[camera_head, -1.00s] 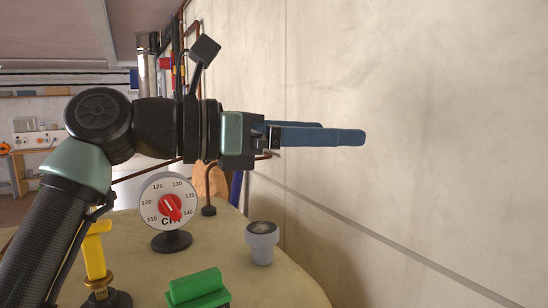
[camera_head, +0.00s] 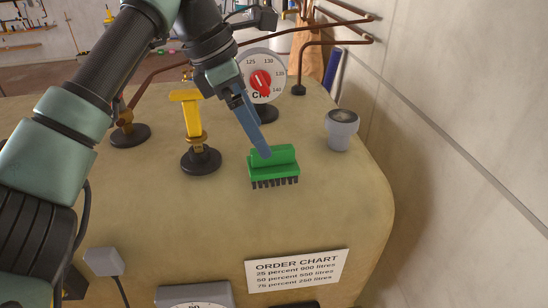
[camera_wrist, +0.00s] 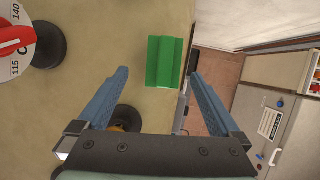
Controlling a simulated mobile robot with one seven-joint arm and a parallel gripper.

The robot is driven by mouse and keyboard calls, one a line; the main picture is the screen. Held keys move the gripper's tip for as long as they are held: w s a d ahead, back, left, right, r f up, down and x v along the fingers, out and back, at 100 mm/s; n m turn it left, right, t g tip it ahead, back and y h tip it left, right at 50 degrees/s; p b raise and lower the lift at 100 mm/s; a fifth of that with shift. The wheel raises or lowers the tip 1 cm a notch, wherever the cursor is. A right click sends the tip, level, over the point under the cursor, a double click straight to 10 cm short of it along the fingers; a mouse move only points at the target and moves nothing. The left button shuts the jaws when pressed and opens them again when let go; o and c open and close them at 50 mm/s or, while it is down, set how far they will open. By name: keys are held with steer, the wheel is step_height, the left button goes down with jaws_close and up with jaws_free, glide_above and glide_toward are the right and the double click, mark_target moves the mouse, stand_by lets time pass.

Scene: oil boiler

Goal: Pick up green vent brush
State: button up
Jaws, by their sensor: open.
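The green vent brush (camera_head: 272,163) stands on the beige tank top with its dark bristles facing the front. My gripper (camera_head: 262,150) comes down from the upper left, and its blue fingers end at the brush's top in the head view. In the wrist view the open gripper (camera_wrist: 158,72) has one blue finger on each side of the green brush (camera_wrist: 165,61), which lies ahead between and beyond the tips. Whether a finger touches the brush cannot be told.
A yellow-handled valve (camera_head: 193,120) stands left of the brush. A red-pointer dial (camera_head: 262,80) is behind it, and a grey cap (camera_head: 341,128) is to the right. The order chart (camera_head: 296,270) lies in front. The wall (camera_head: 460,120) runs along the right.

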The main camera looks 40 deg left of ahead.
mark_target(272, 149)
steer(key=shift+d+p+x, duration=0.2)
steer(key=shift+p+x, duration=0.9)
steer(key=shift+x, duration=0.3)
steer(key=shift+d+p+x, duration=0.25)
steer(key=shift+p+x, duration=0.8)
steer(key=shift+x, duration=0.35)
steer(key=shift+f, duration=0.3)
steer(key=shift+c, duration=0.2)
steer(key=c, duration=1.3)
steer(key=shift+c, duration=0.3)
step_height(272, 149, up, 10)
steer(key=b, duration=0.4)
steer(key=shift+b, duration=0.35)
